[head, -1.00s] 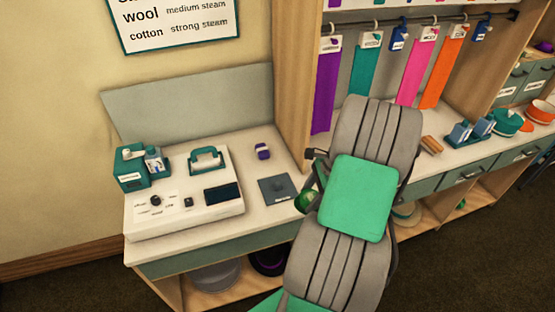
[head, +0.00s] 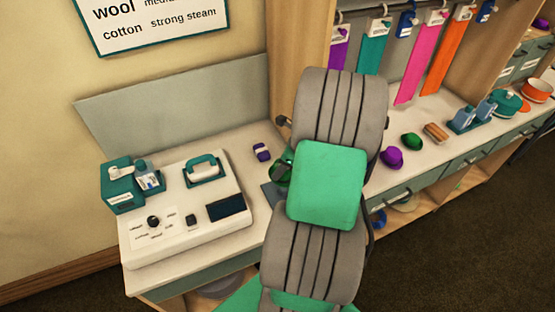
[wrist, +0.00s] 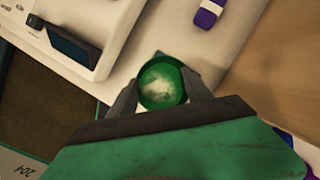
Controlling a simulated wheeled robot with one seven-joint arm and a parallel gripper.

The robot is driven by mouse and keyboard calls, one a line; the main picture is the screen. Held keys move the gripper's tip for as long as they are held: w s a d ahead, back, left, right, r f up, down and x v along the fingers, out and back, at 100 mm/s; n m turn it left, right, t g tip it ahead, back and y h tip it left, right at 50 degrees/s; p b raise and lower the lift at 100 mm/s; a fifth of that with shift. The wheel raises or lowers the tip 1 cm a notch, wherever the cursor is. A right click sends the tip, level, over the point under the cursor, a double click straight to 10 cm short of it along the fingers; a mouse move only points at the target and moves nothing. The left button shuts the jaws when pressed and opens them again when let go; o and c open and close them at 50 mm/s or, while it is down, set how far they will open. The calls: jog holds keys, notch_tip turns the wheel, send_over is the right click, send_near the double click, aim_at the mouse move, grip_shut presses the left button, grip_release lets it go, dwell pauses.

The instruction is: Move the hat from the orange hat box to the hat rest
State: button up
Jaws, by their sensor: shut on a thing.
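My gripper (wrist: 163,84) is shut on a round green hat (wrist: 162,88), seen end-on between the fingers in the wrist view with a pale patch on it. In the head view the green hat (head: 280,173) shows at the left edge of my arm, which hides part of it. A flat grey pad (head: 270,195), possibly the hat rest, lies on the counter beside it, partly hidden by my arm. I cannot tell whether the hat touches it. An orange round container (head: 537,91), likely the orange hat box, stands far right.
A white steam unit (head: 182,225) with a teal-handled iron and a teal dispenser (head: 124,187) fill the left counter. A small purple item (head: 261,152) lies behind the pad. Purple (head: 391,157) and green (head: 411,141) hats, a brush (head: 436,132) and a teal box (head: 508,101) sit right.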

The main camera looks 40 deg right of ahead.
jog(key=shift+s+f, duration=0.2)
jog(key=shift+f, duration=0.2)
jog(key=f+b, duration=0.4)
jog(key=b, duration=0.1)
jog(key=shift+s+d+f, duration=0.2)
jog(key=shift+d+f, duration=0.1)
jog(key=shift+f, duration=0.5)
jog(key=shift+w+a+r+p, duration=0.1)
jog(key=shift+w+p, duration=0.1)
jog(key=shift+p, duration=0.2)
jog(key=shift+f+b, duration=0.4)
jog(key=shift+f, duration=0.55)
jog(key=shift+f, duration=0.1)
jog(key=shift+f, duration=0.5)
